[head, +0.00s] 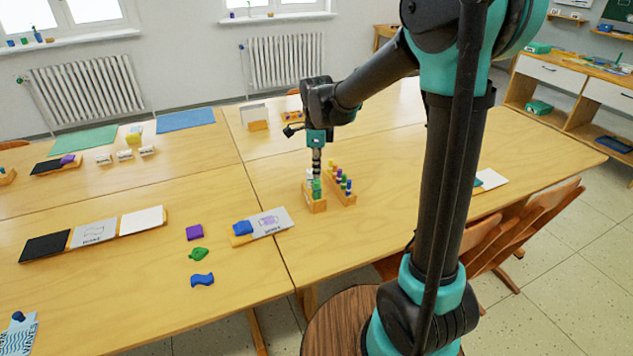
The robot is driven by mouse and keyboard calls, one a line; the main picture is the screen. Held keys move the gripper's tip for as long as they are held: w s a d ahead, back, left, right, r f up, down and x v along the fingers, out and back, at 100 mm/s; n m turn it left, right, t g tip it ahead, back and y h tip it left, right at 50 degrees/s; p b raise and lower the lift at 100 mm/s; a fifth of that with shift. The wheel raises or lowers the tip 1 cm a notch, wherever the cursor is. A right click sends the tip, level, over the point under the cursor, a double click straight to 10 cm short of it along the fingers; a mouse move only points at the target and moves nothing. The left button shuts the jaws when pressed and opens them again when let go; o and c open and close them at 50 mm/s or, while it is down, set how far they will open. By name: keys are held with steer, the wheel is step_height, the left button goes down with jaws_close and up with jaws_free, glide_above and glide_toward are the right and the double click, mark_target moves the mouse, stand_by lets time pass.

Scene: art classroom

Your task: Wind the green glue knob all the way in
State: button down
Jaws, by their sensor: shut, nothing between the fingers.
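A green glue knob (317,187) stands upright in a small wooden holder (316,206) on the table, near the middle of the picture. My gripper (316,171) points straight down directly above the green knob. Its fingers are shut and close to the knob's top; I cannot tell whether they touch it. A pale piece (309,174) stands just behind the knob in the same holder, partly hidden by the gripper. How far the knob is wound in is too small to tell.
A wooden rack (344,196) with several coloured pegs stands close on the right of the holder. A card with a blue block (242,228) lies to the left. Purple (194,232), green (199,254) and blue (202,279) shapes lie further left.

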steer(key=shift+f, duration=0.8)
stand_by(0.4)
steer(key=shift+r, duration=0.55)
steer(key=c, duration=0.5)
jaws_free()
stand_by(0.6)
